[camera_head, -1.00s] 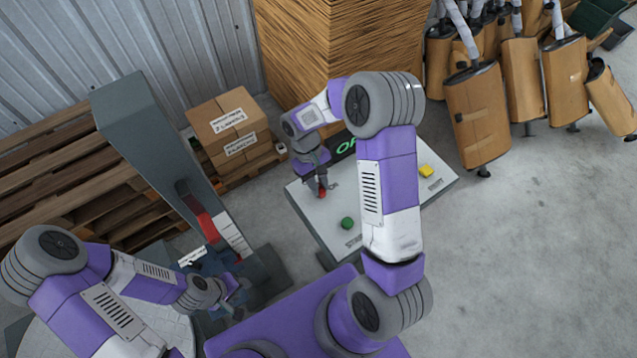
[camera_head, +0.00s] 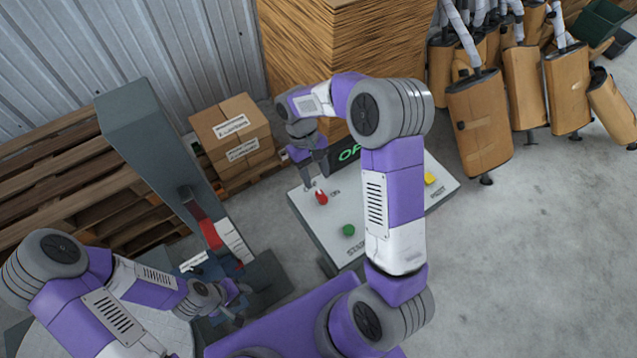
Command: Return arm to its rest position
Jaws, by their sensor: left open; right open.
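My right arm reaches over the white control panel (camera_head: 312,222). My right gripper (camera_head: 316,178) is open and empty, just above and behind the red button (camera_head: 321,198), apart from it as far as I can tell. The panel also has a green button (camera_head: 348,230), a yellow button (camera_head: 430,179) and a dark display with green letters (camera_head: 349,153), partly hidden by my arm. My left gripper (camera_head: 238,302) is open at the lower left, near the base of the grey machine (camera_head: 150,140). Whether it touches anything there is unclear.
Cardboard boxes (camera_head: 228,122) stand on wooden pallets (camera_head: 50,185) at the back left. A large wooden crate (camera_head: 345,40) stands behind the panel. The floor at the right (camera_head: 540,250) is clear.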

